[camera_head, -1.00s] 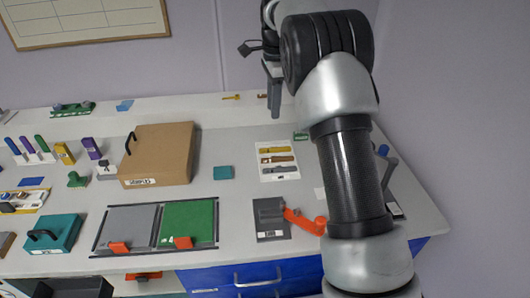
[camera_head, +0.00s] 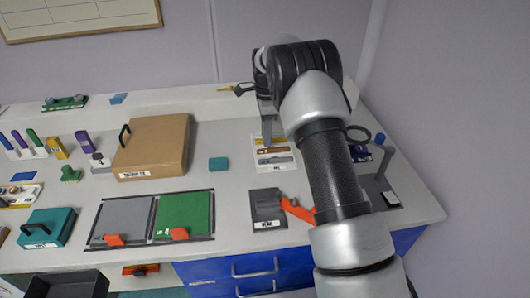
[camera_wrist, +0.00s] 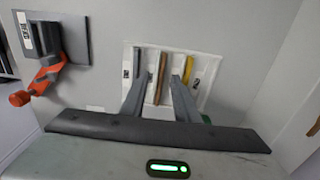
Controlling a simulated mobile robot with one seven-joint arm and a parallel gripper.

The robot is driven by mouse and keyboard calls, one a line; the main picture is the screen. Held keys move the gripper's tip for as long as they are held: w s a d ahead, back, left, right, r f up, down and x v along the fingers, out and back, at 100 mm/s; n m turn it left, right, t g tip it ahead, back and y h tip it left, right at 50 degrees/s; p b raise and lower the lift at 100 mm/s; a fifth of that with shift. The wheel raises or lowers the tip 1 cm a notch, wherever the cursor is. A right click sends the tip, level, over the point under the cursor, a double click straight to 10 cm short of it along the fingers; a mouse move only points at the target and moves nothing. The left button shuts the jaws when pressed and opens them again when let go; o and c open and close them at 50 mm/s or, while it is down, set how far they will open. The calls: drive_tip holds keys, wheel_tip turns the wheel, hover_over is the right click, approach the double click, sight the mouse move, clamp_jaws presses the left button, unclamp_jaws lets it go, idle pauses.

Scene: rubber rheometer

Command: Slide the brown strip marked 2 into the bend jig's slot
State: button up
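The brown strip (camera_wrist: 161,78) lies on a white card (camera_wrist: 207,90), between a grey strip (camera_wrist: 138,62) and a yellow strip (camera_wrist: 187,69). In the head view the brown strip (camera_head: 274,150) is partly hidden by my gripper. My gripper (camera_wrist: 160,80) is open, with one finger on each side of the brown strip in the wrist view. I see no contact, and the height gap is unclear. A dark grey block with an orange lever (camera_head: 267,207), which looks like the bend jig, stands in front of the card. It also shows in the wrist view (camera_wrist: 72,42); its slot is not clear.
A teal block (camera_head: 219,164) lies left of the card. A brown box (camera_head: 153,148) and a tray with grey and green panels (camera_head: 213,217) stand farther left. A device with a grey lever (camera_head: 379,190) stands right of my arm. Bare bench surrounds the dark grey block.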

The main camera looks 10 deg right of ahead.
drive_tip(key=f, duration=0.5)
drive_tip(key=shift+w+a, duration=0.2)
clamp_jaws()
wheel_tip(320, 180, up, 9)
drive_tip(key=s+a+p, duration=0.1)
drive_tip(key=s+a, duration=0.1)
drive_tip(key=s, duration=2.1)
